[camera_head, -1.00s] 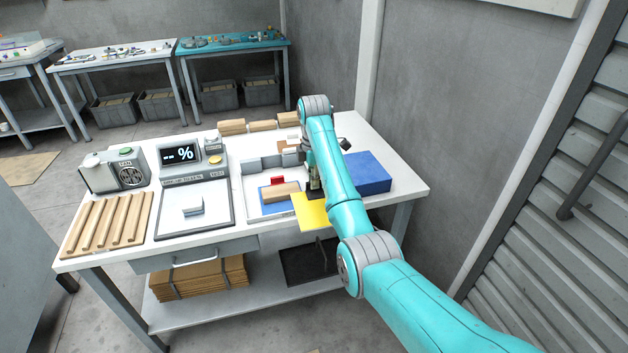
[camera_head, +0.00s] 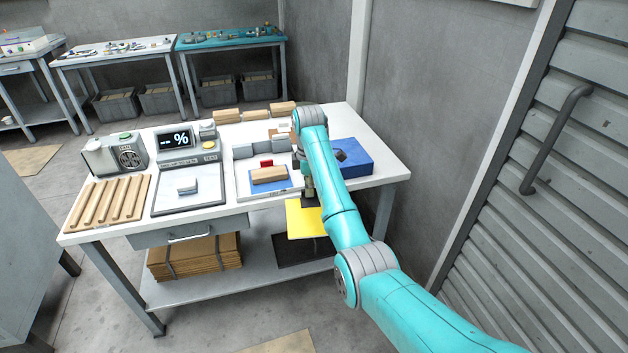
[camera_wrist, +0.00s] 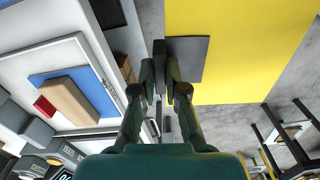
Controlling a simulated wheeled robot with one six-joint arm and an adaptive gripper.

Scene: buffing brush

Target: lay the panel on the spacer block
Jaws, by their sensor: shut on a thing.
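The yellow panel (camera_head: 305,222) is in my gripper (camera_head: 308,192), off the front edge of the table. In the wrist view the panel (camera_wrist: 245,50) fills the upper right, and my gripper (camera_wrist: 166,66) is shut at its left edge, beside a dark grey patch. I cannot tell for certain which is the spacer block.
The white table (camera_head: 385,172) also holds a percent display (camera_head: 176,138), a scale-like plate (camera_head: 165,203) and a slatted wooden rack (camera_head: 88,207). Cardboard (camera_head: 195,257) lies on the lower shelf. A wall stands behind and a ribbed shutter (camera_head: 560,200) at right. Floor in front is open.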

